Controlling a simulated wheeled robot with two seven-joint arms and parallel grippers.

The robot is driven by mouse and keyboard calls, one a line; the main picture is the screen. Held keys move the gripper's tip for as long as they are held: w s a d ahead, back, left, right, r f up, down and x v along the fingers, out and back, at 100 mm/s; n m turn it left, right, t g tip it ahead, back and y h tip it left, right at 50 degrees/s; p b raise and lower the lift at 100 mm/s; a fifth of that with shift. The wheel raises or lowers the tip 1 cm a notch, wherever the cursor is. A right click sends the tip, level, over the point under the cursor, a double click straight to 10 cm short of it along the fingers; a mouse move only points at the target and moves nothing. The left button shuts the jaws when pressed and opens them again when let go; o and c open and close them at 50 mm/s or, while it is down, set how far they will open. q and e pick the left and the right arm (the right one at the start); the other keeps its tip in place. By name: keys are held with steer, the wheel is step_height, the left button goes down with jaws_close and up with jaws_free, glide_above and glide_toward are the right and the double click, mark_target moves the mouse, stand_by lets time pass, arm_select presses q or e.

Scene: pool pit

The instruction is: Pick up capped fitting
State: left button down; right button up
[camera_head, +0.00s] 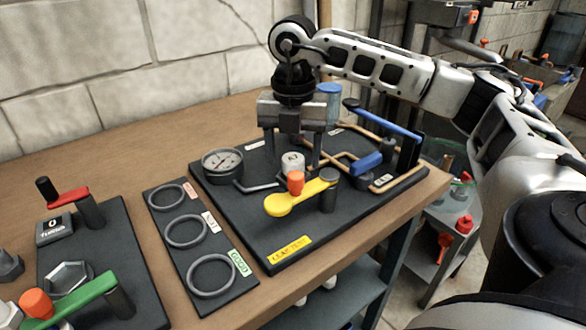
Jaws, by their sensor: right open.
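My right gripper (292,155) is open and points down over the dark leak-test board (238,222). Its two fingers stand apart, with a short pale cylindrical fitting (292,161) showing between and below them. An orange cap-like piece (295,182) is just in front of this fitting, by the yellow lever (285,204). A grey cylinder with a blue top (328,92) shows just behind and right of the gripper, partly hidden. I cannot tell for sure which piece is the capped fitting, or whether the fingers touch anything. My left gripper is not in view.
A pressure gauge (222,162) is left of the gripper, and a blue-handled lever (382,119) and copper pipes are to its right. A ring panel (192,205) lies left. Red (68,196) and green (72,302) levers stand farther left. The wooden bench (130,150) is clear behind.

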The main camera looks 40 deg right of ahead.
step_height(320, 180, down, 2)
steer(key=shift+f, duration=0.1)
steer(key=c, duration=1.1)
steer(key=shift+o, duration=0.2)
